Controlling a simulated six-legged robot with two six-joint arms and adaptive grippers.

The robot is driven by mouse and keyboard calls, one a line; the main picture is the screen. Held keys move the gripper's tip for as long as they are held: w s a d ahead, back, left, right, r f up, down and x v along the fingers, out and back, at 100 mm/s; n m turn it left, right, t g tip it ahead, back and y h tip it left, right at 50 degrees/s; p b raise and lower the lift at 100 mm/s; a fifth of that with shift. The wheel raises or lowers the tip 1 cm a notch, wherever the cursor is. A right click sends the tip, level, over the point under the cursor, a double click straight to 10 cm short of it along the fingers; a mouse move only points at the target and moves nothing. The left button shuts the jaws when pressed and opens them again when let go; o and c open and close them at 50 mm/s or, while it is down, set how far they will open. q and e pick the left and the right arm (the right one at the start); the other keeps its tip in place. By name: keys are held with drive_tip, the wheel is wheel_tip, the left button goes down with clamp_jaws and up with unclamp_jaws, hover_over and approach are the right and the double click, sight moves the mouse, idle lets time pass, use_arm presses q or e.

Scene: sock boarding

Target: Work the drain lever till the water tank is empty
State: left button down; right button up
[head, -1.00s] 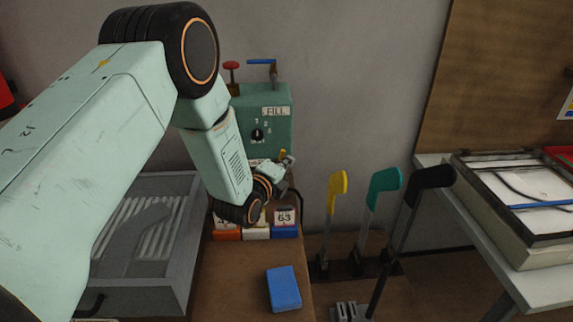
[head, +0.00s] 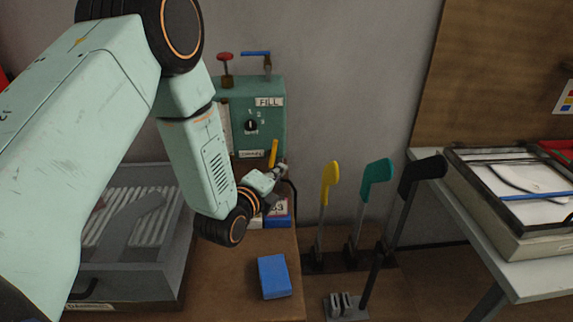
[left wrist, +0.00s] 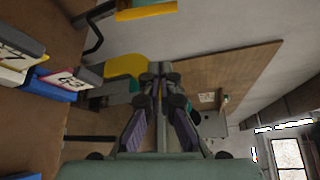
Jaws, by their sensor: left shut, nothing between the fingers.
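The green water tank (head: 272,118) stands against the wall, with a FILL label, a black dial and a pale vertical strip at its left side; I cannot tell the water level. A yellow lever (head: 273,153) stands nearly upright at the lower front of the tank. In the left wrist view a yellow bar, probably the same lever (left wrist: 146,11), crosses the top edge. My left gripper (head: 283,169) is shut and empty, just below and right of the lever; I cannot tell whether they touch. It also shows in the left wrist view (left wrist: 160,72). My right gripper is out of view.
A red knob (head: 225,57) and a blue-handled valve (head: 257,53) top the tank. Numbered blocks (head: 277,219) sit below it, partly behind my arm. A blue block (head: 274,277) lies on the bench. Yellow, teal (head: 376,175) and black forms stand right; a grey box (head: 174,275) is left.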

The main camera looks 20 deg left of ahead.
use_arm(q)
drive_tip(key=s, duration=0.1)
drive_tip(key=n, duration=0.9)
approach(273, 152)
drive_tip(key=s+a+r+n+h+b, duration=0.1)
drive_tip(key=s+a+n, duration=0.2)
drive_tip(key=n, duration=1.1)
drive_tip(key=s+a+n+h+b, duration=0.1)
drive_tip(key=s+a+n, duration=0.15)
drive_tip(key=n, duration=1.15)
drive_tip(key=d+b+x, duration=0.2)
drive_tip(key=b+x, duration=0.5)
drive_tip(key=x, duration=0.6)
drive_tip(key=shift+s+r+t, duration=0.15)
drive_tip(key=shift+r+t, duration=0.15)
